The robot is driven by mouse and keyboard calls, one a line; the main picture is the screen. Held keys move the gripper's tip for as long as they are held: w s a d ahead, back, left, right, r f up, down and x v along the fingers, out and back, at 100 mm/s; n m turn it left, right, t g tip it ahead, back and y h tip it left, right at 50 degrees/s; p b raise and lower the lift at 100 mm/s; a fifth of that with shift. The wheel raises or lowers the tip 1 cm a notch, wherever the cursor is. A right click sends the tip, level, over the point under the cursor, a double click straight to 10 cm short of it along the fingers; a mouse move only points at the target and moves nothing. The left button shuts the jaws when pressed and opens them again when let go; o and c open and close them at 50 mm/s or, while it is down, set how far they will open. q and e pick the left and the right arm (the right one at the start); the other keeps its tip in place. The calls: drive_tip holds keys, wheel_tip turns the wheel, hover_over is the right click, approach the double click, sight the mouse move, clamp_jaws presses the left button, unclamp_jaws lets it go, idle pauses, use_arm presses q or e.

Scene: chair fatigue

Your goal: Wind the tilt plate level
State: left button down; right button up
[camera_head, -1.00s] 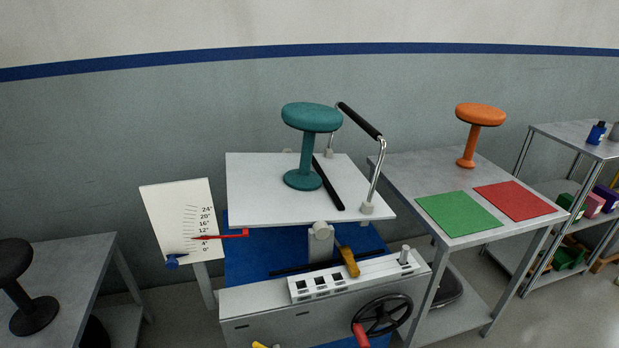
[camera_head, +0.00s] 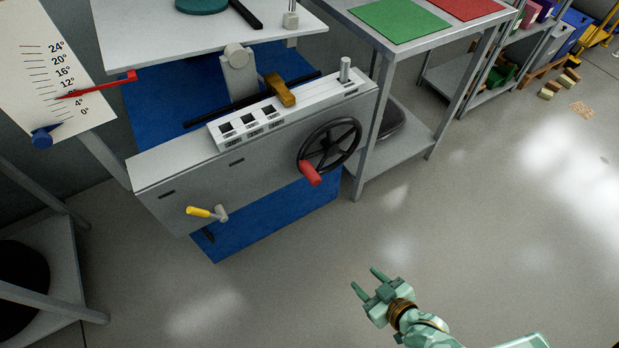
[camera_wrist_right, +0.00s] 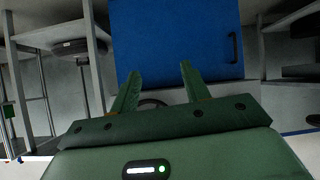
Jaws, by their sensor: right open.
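The white tilt plate (camera_head: 190,35) is at the top of the head view, cut off by the frame. A red pointer (camera_head: 100,86) reaches from its left edge to the white degree scale (camera_head: 30,70), with its tip between the 12° and 4° marks. A black handwheel (camera_head: 350,153) with a red knob (camera_head: 310,173) is on the front of the grey bench. A yellow-handled crank (camera_head: 200,212) is lower left. My right gripper (camera_head: 363,279) is open and empty over the floor, apart from the wheel. Its fingers (camera_wrist_right: 157,85) frame the lower blue panel in the wrist view. My left gripper is out of view.
A grey side table (camera_head: 400,180) with green (camera_head: 400,18) and red mats stands right of the bench. Another table (camera_head: 50,290) is at lower left. The floor (camera_head: 270,290) in front of the bench is clear.

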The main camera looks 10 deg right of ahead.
drive_tip(key=w+a+r+t+y, duration=0.2)
drive_tip(key=w+a+r+t, duration=0.1)
drive_tip(key=w+r, duration=0.3)
drive_tip(key=t, duration=0.4)
approach(318, 184)
drive_tip(key=b+x, duration=0.3)
drive_tip(key=x, duration=0.2)
drive_tip(key=b+x, duration=0.2)
drive_tip(key=x, duration=0.5)
drive_tip(key=shift+w+b, duration=0.1)
drive_tip(key=shift+b, duration=0.3)
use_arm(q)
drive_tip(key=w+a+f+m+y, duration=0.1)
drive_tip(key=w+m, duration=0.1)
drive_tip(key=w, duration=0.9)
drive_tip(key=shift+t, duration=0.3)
use_arm(e)
drive_tip(key=shift+w+a+r, duration=0.1)
drive_tip(key=shift+w, duration=0.05)
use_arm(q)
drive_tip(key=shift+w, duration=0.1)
use_arm(e)
clamp_jaws()
